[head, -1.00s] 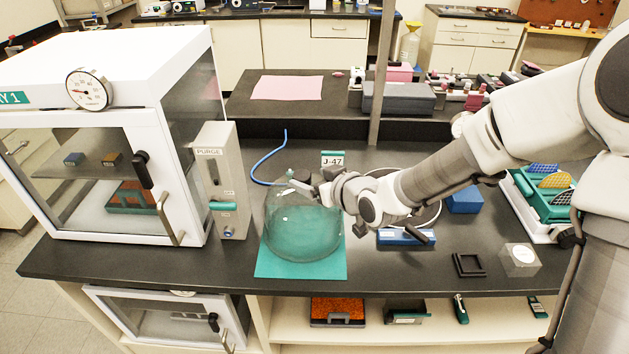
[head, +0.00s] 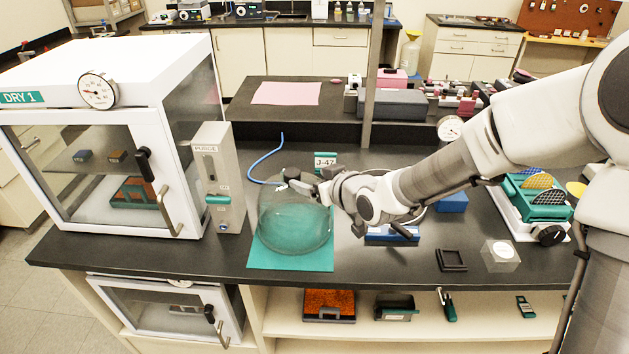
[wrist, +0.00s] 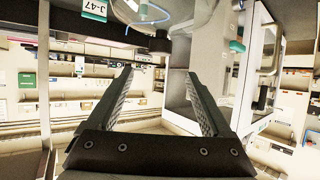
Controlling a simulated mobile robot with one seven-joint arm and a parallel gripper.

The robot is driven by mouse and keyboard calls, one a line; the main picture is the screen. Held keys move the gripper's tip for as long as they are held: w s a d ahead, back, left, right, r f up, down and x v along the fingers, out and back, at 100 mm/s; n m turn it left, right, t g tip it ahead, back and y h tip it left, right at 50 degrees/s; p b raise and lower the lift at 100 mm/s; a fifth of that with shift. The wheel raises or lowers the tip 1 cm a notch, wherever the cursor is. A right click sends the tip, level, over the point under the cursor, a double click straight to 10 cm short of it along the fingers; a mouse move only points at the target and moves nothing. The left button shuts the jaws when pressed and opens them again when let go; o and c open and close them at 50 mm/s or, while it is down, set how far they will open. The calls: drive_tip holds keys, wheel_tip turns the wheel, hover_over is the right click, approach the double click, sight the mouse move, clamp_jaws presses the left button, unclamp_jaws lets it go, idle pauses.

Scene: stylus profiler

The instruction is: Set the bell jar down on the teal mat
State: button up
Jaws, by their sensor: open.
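The clear bell jar (head: 295,226) stands upright on the teal mat (head: 290,262) in the head view. Its base appears to lie within the mat, with mat showing in front. Its dark knob (head: 291,174) is at the top, beside the tips of my gripper (head: 303,187), which reaches in from the right. In the wrist view my gripper (wrist: 160,78) is open, its two fingers apart with nothing held between them. The knob (wrist: 158,43) shows just beyond the fingertips, with part of the clear dome above it.
A white dry cabinet (head: 112,130) and a grey purge unit (head: 218,180) stand left of the jar. A blue hose (head: 262,180) and a J-47 tag (head: 325,161) lie behind it. A black square frame (head: 451,260) and a pale block (head: 500,256) are at right.

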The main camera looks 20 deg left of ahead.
drive_tip(key=shift+s+d+r, duration=0.15)
drive_tip(key=shift+d, duration=0.05)
drive_tip(key=shift+d, duration=0.1)
idle(0.4)
